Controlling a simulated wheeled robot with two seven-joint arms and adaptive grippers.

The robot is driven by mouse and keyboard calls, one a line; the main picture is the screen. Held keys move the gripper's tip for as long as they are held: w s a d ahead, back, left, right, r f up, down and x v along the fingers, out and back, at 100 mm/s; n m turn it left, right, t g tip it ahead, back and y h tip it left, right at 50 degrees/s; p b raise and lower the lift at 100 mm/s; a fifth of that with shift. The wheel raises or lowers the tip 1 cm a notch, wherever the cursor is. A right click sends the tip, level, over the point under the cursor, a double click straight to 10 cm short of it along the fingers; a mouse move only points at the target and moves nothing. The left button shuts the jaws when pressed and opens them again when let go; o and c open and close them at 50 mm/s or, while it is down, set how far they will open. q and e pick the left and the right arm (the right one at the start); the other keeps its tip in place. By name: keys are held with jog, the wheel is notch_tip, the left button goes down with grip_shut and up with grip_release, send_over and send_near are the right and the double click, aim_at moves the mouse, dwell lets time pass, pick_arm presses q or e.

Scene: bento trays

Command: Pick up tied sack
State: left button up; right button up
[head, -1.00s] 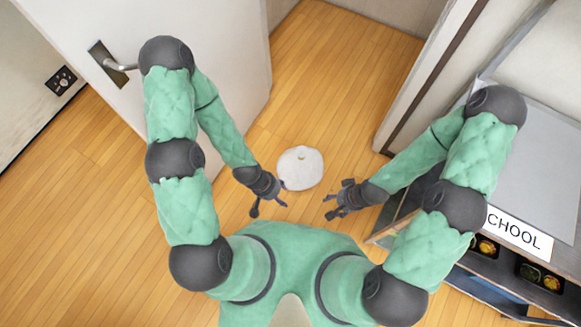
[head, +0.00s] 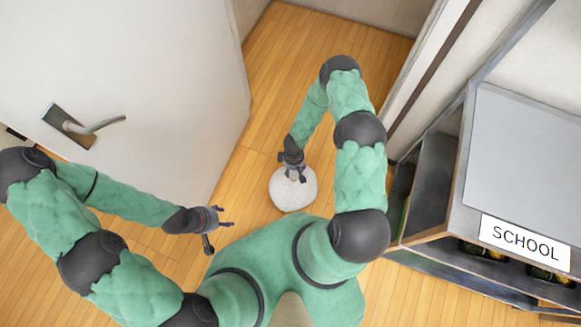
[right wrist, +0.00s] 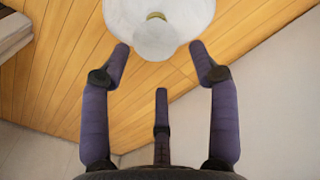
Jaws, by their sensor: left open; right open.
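The tied sack (head: 291,191) is a round white bundle on the wooden floor in front of me. In the right wrist view the sack (right wrist: 150,40) shows at the top, with a small tan knot on it. My right gripper (head: 292,175) is over the sack in the head view, its fingers pointing down at it. In the right wrist view the open fingers of this gripper (right wrist: 160,62) stand either side of the sack's near part; I cannot tell whether they touch it. My left gripper (head: 222,224) is open and empty, left of the sack.
A white door (head: 130,70) with a lever handle stands open at the left. At the right is a dark shelf unit (head: 430,185) with a SCHOOL sign (head: 526,243) and food trays inside. Wooden floor (head: 290,60) lies clear beyond the sack.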

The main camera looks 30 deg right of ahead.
aim_at(294, 173)
jog(key=shift+w+d+f, duration=0.2)
jog(key=shift+w+f, duration=0.05)
jog(key=shift+f, duration=0.15)
notch_tip(294, 173, down, 6)
jog(key=b, duration=0.2)
jog(key=shift+r+b, duration=0.25)
jog(key=shift+b, duration=0.1)
notch_tip(294, 173, down, 5)
jog(key=b, duration=0.3)
jog(key=shift+d, duration=0.1)
grip_shut()
